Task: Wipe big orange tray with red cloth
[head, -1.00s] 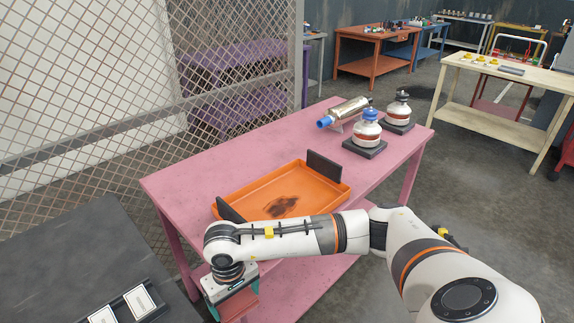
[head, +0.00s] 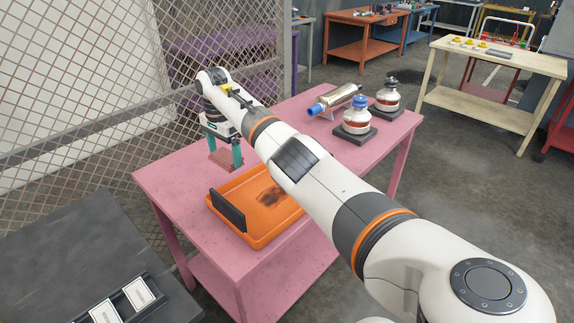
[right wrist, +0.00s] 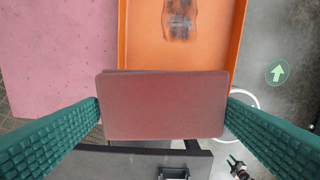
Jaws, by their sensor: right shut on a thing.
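The orange tray (head: 240,193) lies on the pink table with a dark stain (head: 270,196) on its floor. A dark upright plate (head: 228,210) stands at its left end; its right end is hidden behind my right arm. My right gripper (head: 225,151) is shut on the red cloth (head: 224,162), a flat reddish-brown pad, above the table's far left part, beyond the tray in the head view. In the right wrist view the cloth (right wrist: 163,105) spans between the green fingers and covers part of the tray (right wrist: 145,40). My left gripper is not in view.
The pink table (head: 165,183) also bears a silver cylinder with a blue end (head: 335,99) and two white jars (head: 357,115) on dark bases. A mesh fence (head: 120,110) stands behind. A dark table (head: 75,255) with white cards is at lower left.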

